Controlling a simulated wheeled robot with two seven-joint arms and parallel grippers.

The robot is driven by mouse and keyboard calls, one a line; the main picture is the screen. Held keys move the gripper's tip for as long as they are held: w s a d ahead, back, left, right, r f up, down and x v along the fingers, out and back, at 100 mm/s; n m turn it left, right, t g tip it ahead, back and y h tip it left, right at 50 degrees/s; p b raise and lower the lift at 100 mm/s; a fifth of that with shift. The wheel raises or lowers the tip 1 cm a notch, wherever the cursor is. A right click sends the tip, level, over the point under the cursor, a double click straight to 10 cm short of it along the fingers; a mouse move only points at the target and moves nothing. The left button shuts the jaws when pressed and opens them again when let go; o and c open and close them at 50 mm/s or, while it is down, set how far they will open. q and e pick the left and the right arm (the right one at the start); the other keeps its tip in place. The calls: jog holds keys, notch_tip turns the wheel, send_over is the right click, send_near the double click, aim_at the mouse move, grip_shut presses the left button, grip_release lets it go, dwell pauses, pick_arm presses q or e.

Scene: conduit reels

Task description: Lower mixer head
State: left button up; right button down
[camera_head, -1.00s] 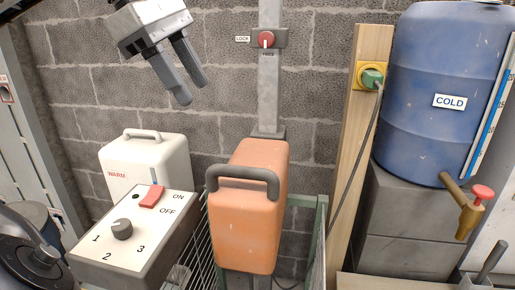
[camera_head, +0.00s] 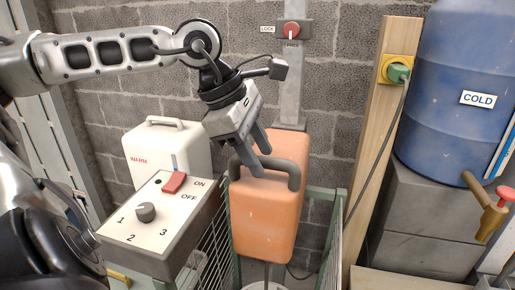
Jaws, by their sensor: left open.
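The mixer head is an orange block (camera_head: 262,220) on a grey upright post (camera_head: 291,85), with a dark grey bar handle (camera_head: 288,168) across its upper front. My left gripper (camera_head: 259,162) comes in from the left and points down at this handle. Its two fingers are apart and their tips overlap the handle in the picture. I cannot tell whether they touch it. A red lock knob (camera_head: 291,31) sits high on the post, its white mark pointing down towards the lower label. A shaft shows below the head. My right gripper is not in view.
A control box (camera_head: 150,215) with a red switch and a dial stands left of the head, before a white WARM container (camera_head: 165,155). A wooden post (camera_head: 385,140) with a plugged cable and a blue COLD barrel (camera_head: 450,80) stand at right. Green-framed wire mesh (camera_head: 332,235) flanks the head.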

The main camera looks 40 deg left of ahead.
aim_at(257, 225)
pick_arm(q)
jog(key=shift+c, duration=0.2)
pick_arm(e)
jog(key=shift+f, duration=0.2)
